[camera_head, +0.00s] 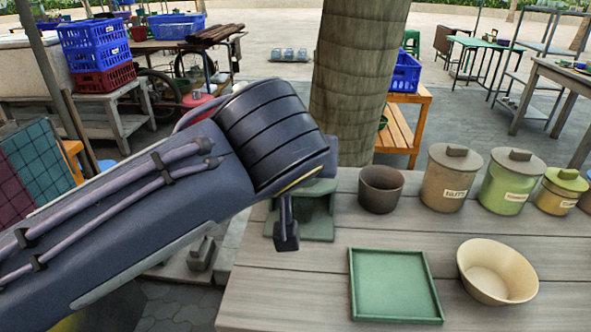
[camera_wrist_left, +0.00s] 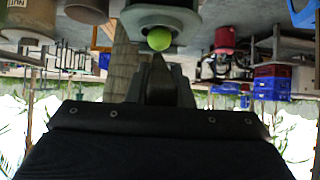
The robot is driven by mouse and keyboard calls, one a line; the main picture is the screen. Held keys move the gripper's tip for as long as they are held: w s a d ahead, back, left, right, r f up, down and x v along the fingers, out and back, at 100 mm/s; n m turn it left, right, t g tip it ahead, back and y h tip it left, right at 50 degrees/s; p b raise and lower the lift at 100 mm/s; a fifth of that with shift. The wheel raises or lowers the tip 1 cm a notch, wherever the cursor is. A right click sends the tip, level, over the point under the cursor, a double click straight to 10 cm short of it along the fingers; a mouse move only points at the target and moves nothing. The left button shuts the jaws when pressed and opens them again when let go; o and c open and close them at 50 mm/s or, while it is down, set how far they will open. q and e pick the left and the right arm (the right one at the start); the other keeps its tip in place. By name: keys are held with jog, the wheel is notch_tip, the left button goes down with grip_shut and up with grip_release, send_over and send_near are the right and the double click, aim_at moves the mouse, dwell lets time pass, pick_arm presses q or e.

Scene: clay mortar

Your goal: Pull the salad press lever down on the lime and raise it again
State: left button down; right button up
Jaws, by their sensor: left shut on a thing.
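The green salad press (camera_head: 318,228) stands at the left end of the table, mostly hidden behind my left arm in the head view. In the upside-down wrist view, the lime (camera_wrist_left: 159,38) shows as a bright green ball at the grey round part of the press (camera_wrist_left: 160,17). My left gripper (camera_wrist_left: 159,62) points toward the press with its fingers together; it is shut on the press lever, whose grip is mostly hidden between the fingers. In the head view, the left gripper (camera_head: 287,236) shows only partly beyond the wrist. My right gripper is out of view.
A green square tray (camera_head: 393,284) and a cream bowl (camera_head: 497,271) lie at the front of the table. A dark cup (camera_head: 381,188) and several lidded jars (camera_head: 449,180) stand behind them. A tree trunk (camera_head: 352,75) rises behind the table.

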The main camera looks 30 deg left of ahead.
pick_arm(q)
notch_tip(320, 180, down, 8)
jog(key=s+t+y+b, duration=0.1)
jog(key=t+b, duration=0.2)
jog(key=b, duration=0.9)
jog(key=shift+d+y, duration=0.3)
jog(key=shift+y, duration=0.1)
jog(key=shift+f, duration=0.15)
jog(key=c, duration=1.3)
grip_release()
jog(key=p+v, duration=0.2)
jog(key=v, duration=0.5)
jog(key=shift+s+d, duration=0.15)
jog(key=shift+s, duration=0.2)
